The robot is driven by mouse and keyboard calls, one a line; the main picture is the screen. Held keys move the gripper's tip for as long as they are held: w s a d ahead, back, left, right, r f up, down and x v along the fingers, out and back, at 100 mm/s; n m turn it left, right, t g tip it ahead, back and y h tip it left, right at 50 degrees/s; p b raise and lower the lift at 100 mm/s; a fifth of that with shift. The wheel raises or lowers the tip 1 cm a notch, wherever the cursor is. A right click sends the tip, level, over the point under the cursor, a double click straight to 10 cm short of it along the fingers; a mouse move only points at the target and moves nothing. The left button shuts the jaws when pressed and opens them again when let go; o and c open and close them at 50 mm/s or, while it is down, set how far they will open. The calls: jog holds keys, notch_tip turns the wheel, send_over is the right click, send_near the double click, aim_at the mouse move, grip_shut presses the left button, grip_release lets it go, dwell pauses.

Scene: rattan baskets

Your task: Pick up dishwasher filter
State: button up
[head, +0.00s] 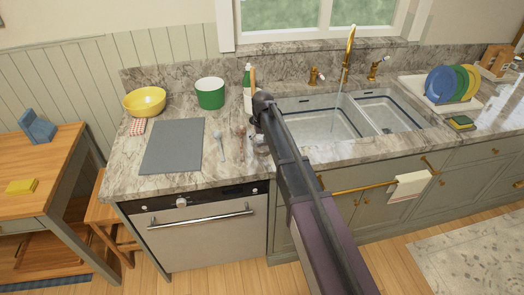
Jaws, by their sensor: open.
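My arm reaches over the grey marble counter (180,112) from the lower right. My gripper (260,146) is at its far end, low over the counter just left of the sink, small and partly hidden by the arm; it is open. I cannot clearly make out the dishwasher filter. Small utensil-like things, a pale one (218,136) and a brownish one (240,134), lie on the counter left of my gripper. The steel-fronted dishwasher (205,236) below the counter is closed.
A double sink (325,117) with a running tap (348,48) lies right.

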dwell(0.5)
jog(key=c, duration=1.1)
jog(key=shift+r, duration=0.15)
jog(key=shift+c, duration=0.2)
notch_tip(320, 180, up, 3)
jog(key=p, duration=0.3)
jog(key=shift+f, duration=0.2)
jog(key=s+d+r+p, duration=0.1)
jog(key=s+d, duration=0.2)
jog(key=s, duration=0.4)
jog(key=s+d+r+p, duration=0.1)
jog(key=s+d, duration=0.3)
jog(key=s, duration=0.3)
jog(key=shift+s, duration=0.2)
jog(key=shift+s, duration=0.1)
